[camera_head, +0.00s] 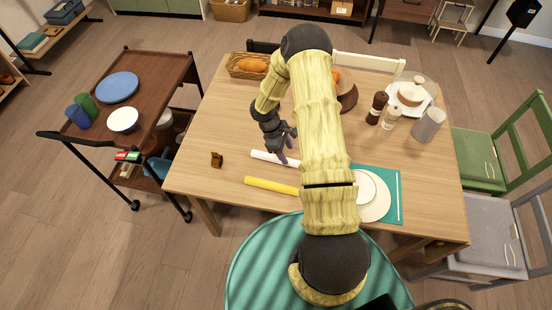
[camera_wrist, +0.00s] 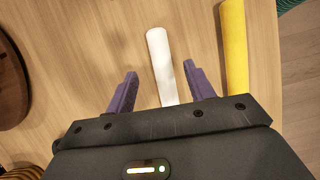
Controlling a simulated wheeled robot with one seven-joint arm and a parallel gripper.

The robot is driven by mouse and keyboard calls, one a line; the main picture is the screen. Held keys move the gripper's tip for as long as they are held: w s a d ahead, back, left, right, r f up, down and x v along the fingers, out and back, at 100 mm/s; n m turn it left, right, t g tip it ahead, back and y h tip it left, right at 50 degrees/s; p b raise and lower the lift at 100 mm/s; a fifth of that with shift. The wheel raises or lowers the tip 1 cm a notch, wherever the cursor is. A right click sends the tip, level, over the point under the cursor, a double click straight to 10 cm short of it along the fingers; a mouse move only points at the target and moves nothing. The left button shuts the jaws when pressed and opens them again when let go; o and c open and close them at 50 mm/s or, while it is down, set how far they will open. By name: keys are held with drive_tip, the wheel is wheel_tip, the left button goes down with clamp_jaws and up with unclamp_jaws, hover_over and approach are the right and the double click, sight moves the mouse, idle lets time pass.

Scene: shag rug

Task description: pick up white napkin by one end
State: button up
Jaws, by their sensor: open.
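The white napkin (camera_head: 273,158) is a rolled strip lying on the wooden table (camera_head: 218,130), near the middle. In the wrist view the white napkin (camera_wrist: 161,62) runs lengthwise between the two purple fingers, its rounded far end in sight and its near part hidden by my gripper body. My gripper (camera_head: 284,146) is above the napkin's right part in the head view. In the wrist view my gripper (camera_wrist: 161,82) is open, with a finger on each side of the napkin. I cannot tell how high the fingertips are above the table.
A yellow rolled napkin (camera_head: 271,186) lies alongside, nearer the table's front edge. A small brown object (camera_head: 216,160) stands to the left. A teal mat (camera_head: 392,204) with white plates (camera_head: 377,207) is to the right. A bread basket (camera_head: 236,66) and a pepper mill (camera_head: 377,107) stand farther back.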

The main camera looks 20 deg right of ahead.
sight(291, 160)
drive_tip(key=shift+f, duration=0.15)
drive_tip(key=shift+p+x, duration=1.1)
drive_tip(key=shift+x, duration=1.35)
drive_tip(key=c, duration=1.1)
